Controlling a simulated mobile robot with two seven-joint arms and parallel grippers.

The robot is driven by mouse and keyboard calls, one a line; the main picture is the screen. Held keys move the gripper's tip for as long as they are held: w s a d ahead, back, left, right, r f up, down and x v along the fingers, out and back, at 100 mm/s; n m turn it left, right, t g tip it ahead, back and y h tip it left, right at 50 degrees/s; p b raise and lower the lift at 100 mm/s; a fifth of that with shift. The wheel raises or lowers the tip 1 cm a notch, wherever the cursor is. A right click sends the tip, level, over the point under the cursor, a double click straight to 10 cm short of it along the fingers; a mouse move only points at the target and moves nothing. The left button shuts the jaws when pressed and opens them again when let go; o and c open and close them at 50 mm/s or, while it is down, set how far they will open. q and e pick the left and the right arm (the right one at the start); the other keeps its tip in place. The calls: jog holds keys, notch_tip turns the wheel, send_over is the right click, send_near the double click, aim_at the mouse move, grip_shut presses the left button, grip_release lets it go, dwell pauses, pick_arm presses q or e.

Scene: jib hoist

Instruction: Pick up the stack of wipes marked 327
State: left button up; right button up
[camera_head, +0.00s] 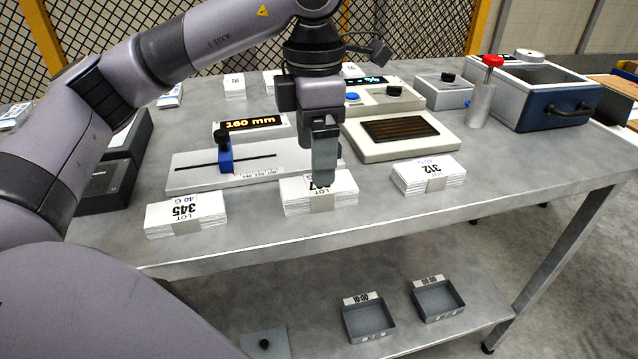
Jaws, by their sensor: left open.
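The middle stack of wipes (296,193) is white with a grey band and lies near the front edge of the table. Its label is partly hidden by my gripper; "LOT" and what looks like a 7 show. My left gripper (323,184) points down at this stack, with its fingertips at or just above the top. I cannot tell whether they touch it. The jaws are open, seen nearly edge-on. A stack marked 345 (186,214) lies to the left and a stack marked 312 (428,175) to the right. My right gripper is out of view.
A device with a dark grille (400,131), a red-topped post (482,100) and a blue drawer box (555,105) stand to the right. Small trays (370,322) are on the lower shelf.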

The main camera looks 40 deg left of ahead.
aim_at(318, 192)
pick_arm(q)
jog(key=f, duration=0.6)
jog(key=shift+w+d+f, duration=0.1)
jog(key=shift+w+f, duration=0.05)
jog(key=shift+w, duration=0.05)
jog(key=c, duration=1.1)
